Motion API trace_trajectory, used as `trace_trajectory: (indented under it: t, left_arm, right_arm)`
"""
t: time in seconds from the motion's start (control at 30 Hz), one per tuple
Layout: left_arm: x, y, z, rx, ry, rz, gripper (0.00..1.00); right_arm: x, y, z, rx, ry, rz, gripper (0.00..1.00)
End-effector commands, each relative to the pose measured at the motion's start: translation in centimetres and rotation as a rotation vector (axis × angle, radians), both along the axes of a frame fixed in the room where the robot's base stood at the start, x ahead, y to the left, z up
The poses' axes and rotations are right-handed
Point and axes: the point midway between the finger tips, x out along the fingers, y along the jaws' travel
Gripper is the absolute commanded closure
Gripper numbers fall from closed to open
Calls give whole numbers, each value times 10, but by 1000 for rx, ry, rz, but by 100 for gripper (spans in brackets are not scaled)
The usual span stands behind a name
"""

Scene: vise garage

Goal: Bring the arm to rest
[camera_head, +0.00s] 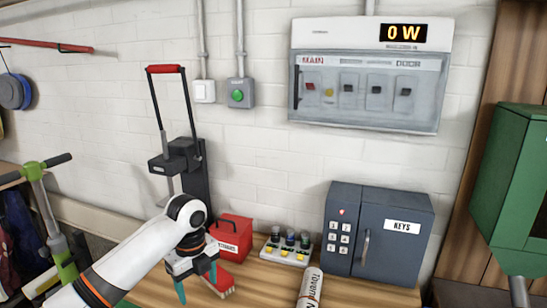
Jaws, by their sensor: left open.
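My left arm, white with black and orange bands, reaches in from the bottom left over the workbench (260,290). My left gripper (197,282) has two teal fingers spread apart, pointing down. Nothing shows between them. It is in front of the red box (232,236) and beside a red brush-like item (219,284); whether it touches either I cannot tell. My right gripper does not show.
A grey key safe (376,232), a rack of colored knobs (288,246) and a white lettered cylinder (310,287) are on the bench to the right. A tall lever press (183,158) stands behind the arm. A breaker panel (366,77) reading 0 W hangs above.

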Motion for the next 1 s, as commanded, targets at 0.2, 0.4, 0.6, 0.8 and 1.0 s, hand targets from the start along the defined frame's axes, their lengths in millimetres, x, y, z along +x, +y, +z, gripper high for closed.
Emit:
trace_trajectory:
  t: [0.2, 0.4, 0.6, 0.8, 1.0]
  left_arm:
    - [-14, -15, -26, -20, -2, 49, 31]
    - [-32, -31, -53, -48, -8, 123, 31]
    - [-63, -52, -90, -102, -16, 257, 31]
    - [-115, -74, -131, -199, -18, 519, 31]
    - [-188, -75, -164, -318, -13, 996, 31]
  right_arm:
    - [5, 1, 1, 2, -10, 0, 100]
    - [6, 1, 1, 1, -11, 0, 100]
    - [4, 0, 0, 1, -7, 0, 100]
    - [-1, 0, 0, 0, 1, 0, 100]
    - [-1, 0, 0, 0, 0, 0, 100]
